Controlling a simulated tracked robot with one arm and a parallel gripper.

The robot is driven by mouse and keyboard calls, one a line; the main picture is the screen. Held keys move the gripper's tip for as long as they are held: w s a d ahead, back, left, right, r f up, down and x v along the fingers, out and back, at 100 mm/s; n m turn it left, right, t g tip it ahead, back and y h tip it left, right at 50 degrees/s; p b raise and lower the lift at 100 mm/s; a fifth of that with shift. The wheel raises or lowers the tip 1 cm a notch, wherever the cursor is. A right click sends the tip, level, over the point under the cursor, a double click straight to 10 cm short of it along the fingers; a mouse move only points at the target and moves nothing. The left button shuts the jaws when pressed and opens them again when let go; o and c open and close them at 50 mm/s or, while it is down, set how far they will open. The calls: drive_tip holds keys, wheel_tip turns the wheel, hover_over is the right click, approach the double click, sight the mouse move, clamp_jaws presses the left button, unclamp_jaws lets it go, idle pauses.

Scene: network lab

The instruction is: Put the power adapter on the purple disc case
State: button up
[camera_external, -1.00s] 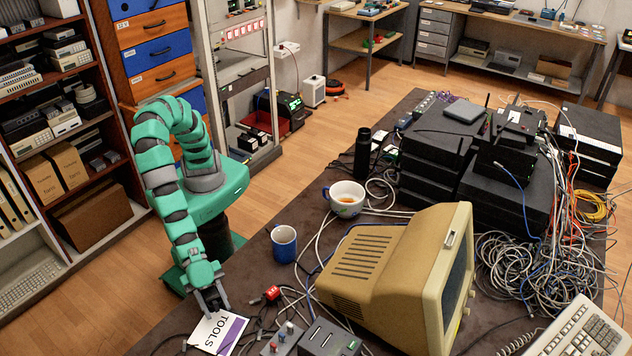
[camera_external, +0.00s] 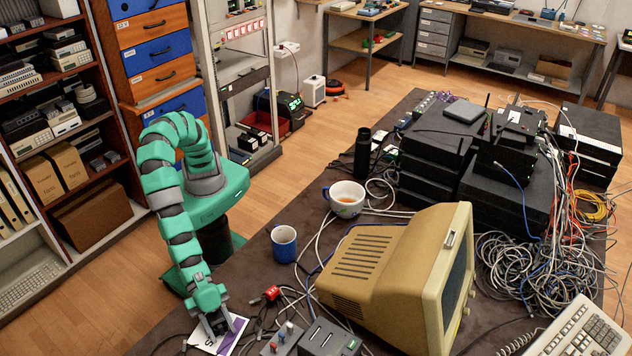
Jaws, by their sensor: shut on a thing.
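The disc case (camera_external: 236,335), white with a purple band and dark lettering, lies flat near the front edge of the table. My gripper (camera_external: 216,325) is over its middle, pointing down and covering much of the lettering. It is shut on a small dark thing between its fingers, which I take to be the power adapter; the fingers mostly hide it. I cannot tell whether it touches the case.
Right of the case are a red connector (camera_external: 271,292), a grey box with knobs (camera_external: 283,339) and another grey box (camera_external: 328,338). Loose cables run around them. A blue mug (camera_external: 284,247), a wide cup (camera_external: 345,200) and a beige monitor (camera_external: 375,268) stand farther back.

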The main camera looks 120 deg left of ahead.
drive_tip(key=shift+f, duration=0.1)
drive_tip(key=o, duration=1.1)
drive_tip(key=p+v, duration=0.1)
drive_tip(key=v, duration=1.1)
drive_tip(key=shift+p, duration=0.35)
